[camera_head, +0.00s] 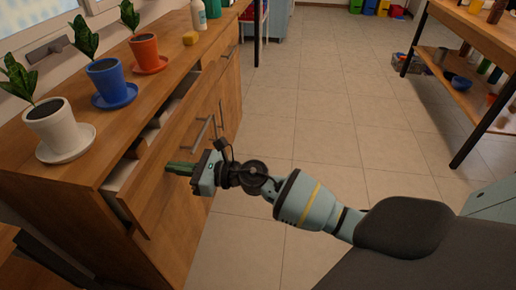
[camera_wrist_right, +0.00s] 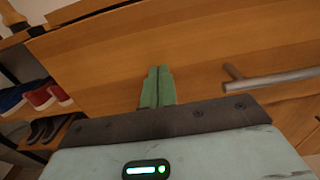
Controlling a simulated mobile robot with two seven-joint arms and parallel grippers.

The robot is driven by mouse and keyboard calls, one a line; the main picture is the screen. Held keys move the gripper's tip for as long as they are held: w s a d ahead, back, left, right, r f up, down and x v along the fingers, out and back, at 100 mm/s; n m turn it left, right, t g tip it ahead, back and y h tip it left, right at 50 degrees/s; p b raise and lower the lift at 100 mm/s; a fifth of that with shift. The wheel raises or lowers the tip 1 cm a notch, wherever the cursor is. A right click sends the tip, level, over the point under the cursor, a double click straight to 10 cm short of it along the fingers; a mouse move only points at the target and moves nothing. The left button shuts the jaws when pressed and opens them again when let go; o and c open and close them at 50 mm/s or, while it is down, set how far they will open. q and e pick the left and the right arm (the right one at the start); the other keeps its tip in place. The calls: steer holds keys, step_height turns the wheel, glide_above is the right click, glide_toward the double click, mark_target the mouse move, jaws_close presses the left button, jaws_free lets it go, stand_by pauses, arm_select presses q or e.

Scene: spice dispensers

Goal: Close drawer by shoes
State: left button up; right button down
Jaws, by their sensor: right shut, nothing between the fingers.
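A wooden drawer (camera_head: 160,172) sticks out of the long wooden cabinet (camera_head: 82,185) in the head view, its open top showing a gap with light contents. My right gripper (camera_head: 180,168) is at the drawer's front panel, to the left of a metal handle, with its fingers pointing at the wood. In the right wrist view the shut green fingers (camera_wrist_right: 157,87) are at the drawer front (camera_wrist_right: 200,55); I cannot tell whether they touch it. The handle (camera_wrist_right: 270,78) lies to their right. Red and blue shoes (camera_wrist_right: 45,98) and dark shoes (camera_wrist_right: 48,130) sit on shelves at the left. My left gripper is not in view.
White (camera_head: 55,125), blue (camera_head: 106,78) and orange (camera_head: 144,48) plant pots stand on saucers on the cabinet top. A wooden table (camera_head: 478,50) stands at the right.

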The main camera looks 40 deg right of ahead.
mark_target(161, 166)
steer(key=x, duration=0.4)
steer(key=shift+w+a+b, duration=0.15)
steer(key=shift+a+b, duration=0.05)
steer(key=shift+b, duration=0.15)
steer(key=shift+w+a, duration=0.4)
steer(key=shift+w, duration=0.1)
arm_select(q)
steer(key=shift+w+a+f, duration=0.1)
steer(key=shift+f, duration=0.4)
arm_select(e)
steer(key=shift+r, duration=0.15)
steer(key=shift+r, duration=0.15)
